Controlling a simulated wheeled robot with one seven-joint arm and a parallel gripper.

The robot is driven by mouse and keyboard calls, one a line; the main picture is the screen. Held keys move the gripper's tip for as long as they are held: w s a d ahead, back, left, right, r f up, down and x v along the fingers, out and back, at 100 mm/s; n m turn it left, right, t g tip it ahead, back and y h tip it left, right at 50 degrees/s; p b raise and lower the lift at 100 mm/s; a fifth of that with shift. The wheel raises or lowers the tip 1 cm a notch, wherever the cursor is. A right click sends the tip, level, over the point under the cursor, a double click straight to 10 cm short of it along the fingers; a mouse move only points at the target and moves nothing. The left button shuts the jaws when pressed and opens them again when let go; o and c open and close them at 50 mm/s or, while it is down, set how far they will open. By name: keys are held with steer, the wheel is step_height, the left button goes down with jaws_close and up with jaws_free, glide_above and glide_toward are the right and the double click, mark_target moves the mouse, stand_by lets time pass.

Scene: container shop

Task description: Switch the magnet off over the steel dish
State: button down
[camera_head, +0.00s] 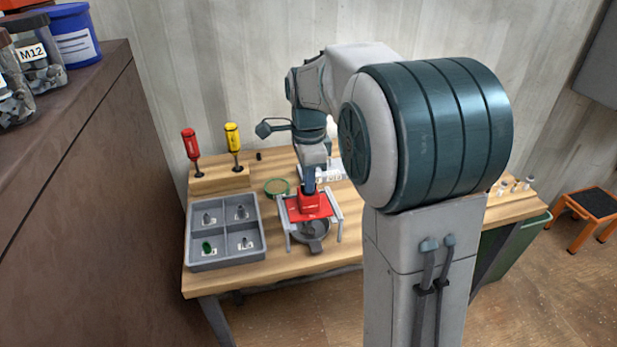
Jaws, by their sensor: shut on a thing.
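My gripper (314,238) is at the end of my arm, low over the middle of the workbench and pointing down. It has a red body and two pale grey fingers set wide apart. A dark grey round shape with a small tab in front (315,246) shows between the fingers. The gripper is shut on the magnet, whose outline is hard to separate from the steel dish. The rounded grey rim (311,229) here looks like the dish. I cannot tell the gap between them or how the magnet's switch is set.
A grey four-compartment tray (226,262) with small labelled items stands left of my gripper. A green ring (277,187) lies behind. Red (191,144) and yellow (233,138) screwdrivers stand upright in a wooden block (220,180). Small pale pieces (515,186) sit at the right end.

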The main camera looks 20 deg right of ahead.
steer(key=c, duration=1.5)
jaws_free()
step_height(320, 180, up, 14)
steer(key=shift+f+p, duration=0.1)
steer(key=shift+p, duration=0.2)
steer(key=s+f+n+t, duration=0.1)
steer(key=s+f+n, duration=0.4)
steer(key=s+n, duration=0.1)
steer(key=s+f+n+t, duration=0.1)
steer(key=s+f+n, duration=0.4)
steer(key=s, duration=0.3)
steer(key=s+f+n+t, duration=0.1)
steer(key=s+f+n, duration=0.4)
steer(key=s+n, duration=0.2)
steer(key=shift+f, duration=0.15)
